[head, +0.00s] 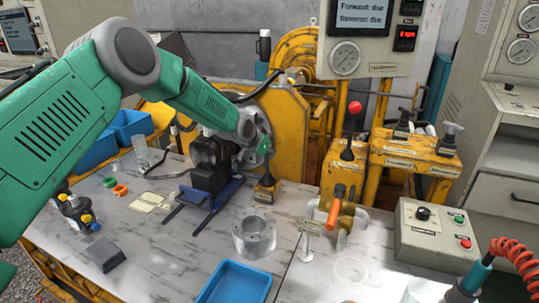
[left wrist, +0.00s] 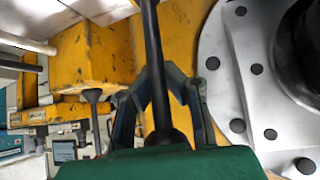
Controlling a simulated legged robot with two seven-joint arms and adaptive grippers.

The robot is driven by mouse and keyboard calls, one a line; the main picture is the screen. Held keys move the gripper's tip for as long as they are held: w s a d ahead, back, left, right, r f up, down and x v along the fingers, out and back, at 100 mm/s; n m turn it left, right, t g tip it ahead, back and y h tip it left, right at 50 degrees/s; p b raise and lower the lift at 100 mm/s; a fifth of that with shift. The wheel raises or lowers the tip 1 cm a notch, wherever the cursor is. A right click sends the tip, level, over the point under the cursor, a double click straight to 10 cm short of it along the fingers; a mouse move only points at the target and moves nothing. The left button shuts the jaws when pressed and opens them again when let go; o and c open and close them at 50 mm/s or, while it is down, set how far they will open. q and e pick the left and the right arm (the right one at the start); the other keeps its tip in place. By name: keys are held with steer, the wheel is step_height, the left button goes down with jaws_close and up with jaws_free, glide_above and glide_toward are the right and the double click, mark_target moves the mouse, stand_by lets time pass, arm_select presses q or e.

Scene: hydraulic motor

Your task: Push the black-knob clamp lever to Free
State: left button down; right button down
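The clamp lever is a thin black rod (left wrist: 154,70) that rises in front of the camera in the left wrist view and flares at its lower end. In the head view its dark lower part stands on a small yellow base (head: 265,192) behind the clear ring. Its black knob cannot be made out. My left gripper (head: 264,146) is at this lever. In the left wrist view its two fingers (left wrist: 159,70) slant in on either side of the rod. Whether they grip it is unclear. No Free mark is readable.
A red-knob lever (head: 352,130) stands on a yellow block to the right. A motor (head: 206,170) on a blue stand is close on the left. A clear ring (head: 254,236), an orange-handled valve (head: 335,212) and a blue tray (head: 234,283) are in front. A control box (head: 438,236) is at right.

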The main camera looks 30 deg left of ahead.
arm_select(q)
steer(key=shift+a, duration=0.25)
steer(key=c, duration=1.6)
jaws_free()
steer(key=shift+o, duration=0.2)
steer(key=shift+a, duration=0.1)
steer(key=v, duration=1.1)
steer(key=shift+s+a+r, duration=0.2)
steer(key=shift+s+r, duration=0.05)
steer(key=shift+s, duration=0.05)
